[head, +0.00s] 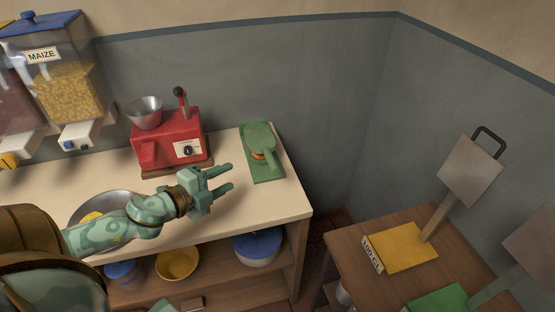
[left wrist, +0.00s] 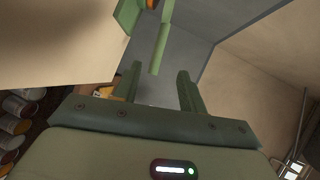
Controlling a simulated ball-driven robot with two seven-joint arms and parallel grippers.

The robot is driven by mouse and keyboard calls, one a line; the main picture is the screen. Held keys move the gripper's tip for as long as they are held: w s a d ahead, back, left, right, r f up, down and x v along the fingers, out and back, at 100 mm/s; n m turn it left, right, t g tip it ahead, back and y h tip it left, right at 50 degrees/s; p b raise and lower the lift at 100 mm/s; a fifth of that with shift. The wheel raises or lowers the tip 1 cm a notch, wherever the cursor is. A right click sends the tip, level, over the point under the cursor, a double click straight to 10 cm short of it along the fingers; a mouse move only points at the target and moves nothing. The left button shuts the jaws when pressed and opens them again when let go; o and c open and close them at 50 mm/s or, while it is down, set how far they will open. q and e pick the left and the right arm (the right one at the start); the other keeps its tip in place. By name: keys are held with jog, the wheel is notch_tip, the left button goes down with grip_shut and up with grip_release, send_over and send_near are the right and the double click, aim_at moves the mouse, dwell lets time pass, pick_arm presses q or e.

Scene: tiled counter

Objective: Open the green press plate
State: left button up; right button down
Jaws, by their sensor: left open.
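The green press (head: 259,136) stands near the right end of the cream counter. Its rounded green plate lies over the green base, with an orange bit showing at its left edge. My left gripper (head: 229,179) is open and empty, to the left and front of the press, apart from it. In the left wrist view the open fingers (left wrist: 158,88) point towards a green bar of the press (left wrist: 161,42) at the top, where part of the press is cut off. My right gripper is not in view.
A red machine (head: 168,138) with a metal bowl and lever stands left of the press. A maize dispenser (head: 68,95) is further left. A metal bowl (head: 78,209) lies partly behind my left arm. Lower right, a wooden table (head: 345,246) holds a yellow block (head: 400,248).

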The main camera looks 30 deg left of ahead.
pick_arm(q)
jog(key=w+m+h, duration=0.1)
jog(key=m+h, duration=0.1)
jog(key=h, duration=0.1)
jog(key=g+b, duration=0.1)
jog(key=b, duration=0.3)
send_near(273, 159)
jog(key=f+x, duration=0.1)
jog(key=x, duration=0.3)
jog(key=shift+m, duration=0.3)
jog(key=b+x, duration=0.1)
jog(key=x, duration=0.5)
jog(key=shift+w+r, duration=0.1)
jog(key=shift+w+d+f, duration=0.2)
jog(key=shift+w+d, duration=0.05)
jog(key=shift+w, duration=0.4)
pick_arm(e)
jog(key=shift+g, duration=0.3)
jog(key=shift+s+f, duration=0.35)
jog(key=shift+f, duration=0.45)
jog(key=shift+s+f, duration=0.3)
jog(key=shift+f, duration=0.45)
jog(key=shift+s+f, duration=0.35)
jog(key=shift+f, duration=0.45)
pick_arm(q)
grip_shut()
jog(key=shift+r, duration=0.1)
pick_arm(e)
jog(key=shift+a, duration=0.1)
